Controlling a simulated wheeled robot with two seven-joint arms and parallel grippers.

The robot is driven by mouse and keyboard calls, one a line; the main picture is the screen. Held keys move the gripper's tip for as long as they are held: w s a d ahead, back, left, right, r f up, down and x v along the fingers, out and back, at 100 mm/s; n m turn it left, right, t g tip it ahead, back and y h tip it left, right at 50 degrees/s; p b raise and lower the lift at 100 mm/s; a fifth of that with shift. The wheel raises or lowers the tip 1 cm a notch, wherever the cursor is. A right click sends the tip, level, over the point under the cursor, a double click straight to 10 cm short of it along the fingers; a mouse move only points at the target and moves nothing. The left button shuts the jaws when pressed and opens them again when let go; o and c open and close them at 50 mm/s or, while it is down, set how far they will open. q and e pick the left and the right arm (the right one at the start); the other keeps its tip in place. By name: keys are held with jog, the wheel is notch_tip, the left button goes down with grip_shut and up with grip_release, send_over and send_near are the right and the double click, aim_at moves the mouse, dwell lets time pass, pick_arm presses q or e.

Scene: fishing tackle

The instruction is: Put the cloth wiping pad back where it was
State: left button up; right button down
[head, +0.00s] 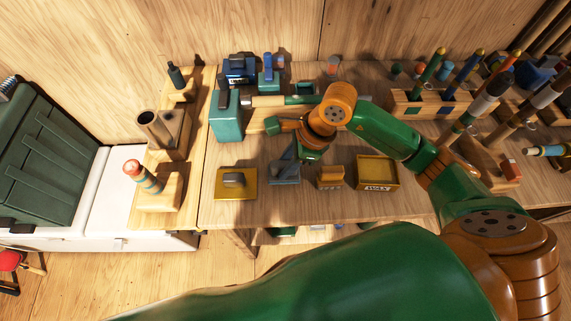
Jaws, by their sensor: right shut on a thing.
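The cloth wiping pad (284,177) looks like the flat blue-grey piece near the front edge of the workbench. My right gripper (291,155) is directly over it, pointing down, and is shut on it. The pad is at or just above the bench top; I cannot tell whether it touches. The fingers and part of the pad's top are partly hidden by my wrist. My left gripper is not in view.
A yellow pad with a grey grip (236,184) lies to the left. A small orange-yellow block (330,178) and a yellow box (377,173) stand to the right. A teal block (226,116) and a rod rack (428,106) stand behind. Bare wood (232,213) shows in front.

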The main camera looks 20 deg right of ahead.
jog(key=shift+s+f+p, duration=0.15)
jog(key=shift+f+p, duration=0.15)
jog(key=shift+f, duration=0.7)
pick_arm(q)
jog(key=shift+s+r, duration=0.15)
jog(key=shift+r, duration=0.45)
pick_arm(e)
jog(key=shift+s, duration=0.1)
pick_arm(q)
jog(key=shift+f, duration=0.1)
pick_arm(e)
jog(key=shift+f, duration=0.1)
jog(key=shift+f+b, duration=0.2)
jog(key=shift+b, duration=0.2)
jog(key=c, duration=0.6)
grip_release()
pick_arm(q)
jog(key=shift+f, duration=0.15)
pick_arm(e)
jog(key=shift+r, duration=0.1)
